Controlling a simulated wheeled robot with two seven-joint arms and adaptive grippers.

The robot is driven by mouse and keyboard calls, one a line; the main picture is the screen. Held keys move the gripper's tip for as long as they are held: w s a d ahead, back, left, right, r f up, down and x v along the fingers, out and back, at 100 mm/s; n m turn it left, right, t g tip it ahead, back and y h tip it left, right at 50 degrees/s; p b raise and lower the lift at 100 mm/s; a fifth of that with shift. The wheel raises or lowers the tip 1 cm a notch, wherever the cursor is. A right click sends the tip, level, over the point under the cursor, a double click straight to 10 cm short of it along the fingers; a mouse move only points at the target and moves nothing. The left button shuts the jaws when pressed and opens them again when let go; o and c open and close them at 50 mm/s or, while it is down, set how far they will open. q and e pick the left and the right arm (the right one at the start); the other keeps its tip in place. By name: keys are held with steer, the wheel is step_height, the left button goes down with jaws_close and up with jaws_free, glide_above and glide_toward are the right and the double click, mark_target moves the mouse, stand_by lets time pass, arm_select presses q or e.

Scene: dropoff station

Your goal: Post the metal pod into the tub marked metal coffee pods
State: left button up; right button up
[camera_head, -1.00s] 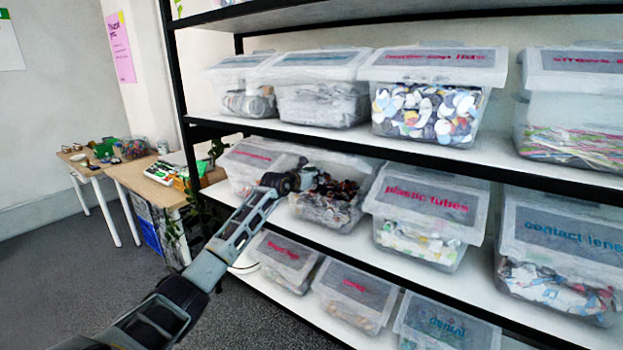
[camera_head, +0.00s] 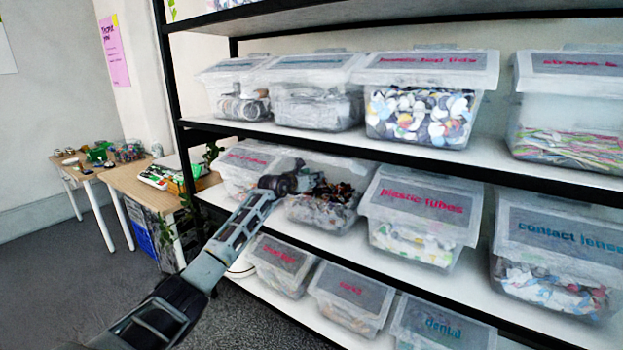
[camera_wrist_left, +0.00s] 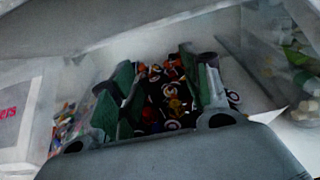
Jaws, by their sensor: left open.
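My left gripper (camera_head: 300,182) reaches into the open tub (camera_head: 318,214) on the middle shelf. In the left wrist view the gripper (camera_wrist_left: 160,85) is open, its green-padded fingers apart above a heap of small coloured round pods (camera_wrist_left: 168,97). No pod is held between the fingers. I cannot tell the metal pod apart from the others in the heap. The tub's label is not readable from here. My right gripper is not in view.
A lidded tub (camera_head: 248,170) stands left of the open one, and a plastic tubes tub (camera_head: 422,215) stands right. The shelf above (camera_head: 300,137) is close over the gripper. Tables (camera_head: 145,188) stand at far left.

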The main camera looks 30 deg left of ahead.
arm_select(q)
steer(key=shift+s, duration=0.1)
steer(key=shift+s+a, duration=0.1)
steer(key=shift+s, duration=0.45)
steer(key=v, duration=1)
steer(key=shift+s+r, duration=0.2)
steer(key=shift+s, duration=0.1)
stand_by(1.2)
